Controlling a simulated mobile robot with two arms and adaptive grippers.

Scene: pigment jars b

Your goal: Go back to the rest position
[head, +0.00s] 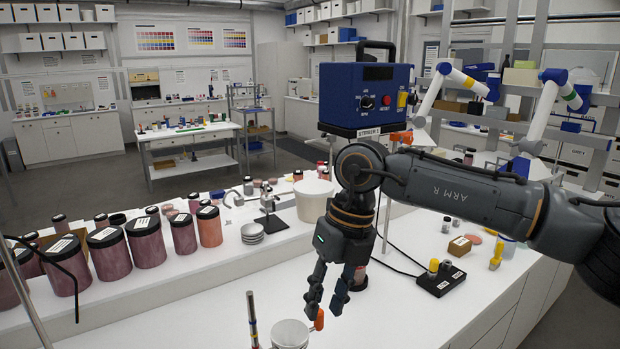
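My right gripper (326,306) hangs from the arm marked "ARM R", fingers pointing down above the white bench (400,318). Its two fingertips are apart, with nothing visible between them. A grey-white cup (290,334) stands below and left of the fingertips, cut by the bottom edge. An orange piece (319,320) shows just under them; I cannot tell whether it touches. The blue stirrer box (366,95) stands behind my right wrist. My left gripper is not in view.
Several dark-lidded pigment jars (145,242) crowd the left ledge. A white tub (313,200) stands left of my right wrist. A striped rod (252,318) stands near the front.

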